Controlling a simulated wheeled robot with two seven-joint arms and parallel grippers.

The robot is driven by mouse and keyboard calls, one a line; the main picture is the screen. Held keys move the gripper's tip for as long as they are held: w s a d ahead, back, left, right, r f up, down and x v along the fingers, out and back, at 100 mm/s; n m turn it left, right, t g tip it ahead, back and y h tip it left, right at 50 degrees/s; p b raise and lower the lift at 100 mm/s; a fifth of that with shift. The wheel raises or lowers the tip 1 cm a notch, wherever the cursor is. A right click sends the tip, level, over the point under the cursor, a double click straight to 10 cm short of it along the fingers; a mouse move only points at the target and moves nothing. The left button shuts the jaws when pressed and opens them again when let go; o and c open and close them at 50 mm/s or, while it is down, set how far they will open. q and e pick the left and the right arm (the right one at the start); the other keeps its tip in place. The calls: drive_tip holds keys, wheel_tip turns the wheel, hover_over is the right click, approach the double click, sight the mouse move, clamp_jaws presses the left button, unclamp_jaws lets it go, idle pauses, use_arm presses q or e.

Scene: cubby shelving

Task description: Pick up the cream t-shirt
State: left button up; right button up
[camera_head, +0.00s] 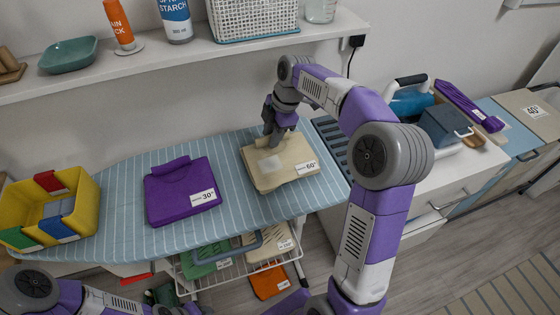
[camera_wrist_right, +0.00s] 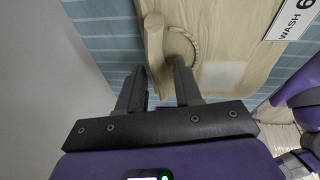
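The cream t-shirt (camera_head: 268,168) lies folded on the striped ironing board (camera_head: 120,228), with a white 60° wash label at its right. It also fills much of the right wrist view (camera_wrist_right: 215,50). My right gripper (camera_head: 273,142) points down at the shirt's back edge. In the wrist view, my right gripper's fingers (camera_wrist_right: 158,72) are apart, with a raised cream fold of the shirt between them. The left finger is close to the fold, and a gap shows by the right finger. My left arm shows at the bottom left; its gripper is out of view.
A folded purple garment (camera_head: 181,190) with a 30° label lies left of the shirt. A yellow bin (camera_head: 85,205) stands at the board's left end. A shelf (camera_head: 190,55) runs above the back. A wire rack (camera_head: 225,268) with folded garments sits below.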

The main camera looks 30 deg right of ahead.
drive_tip(key=shift+f, duration=0.1)
clamp_jaws()
idle(0.6)
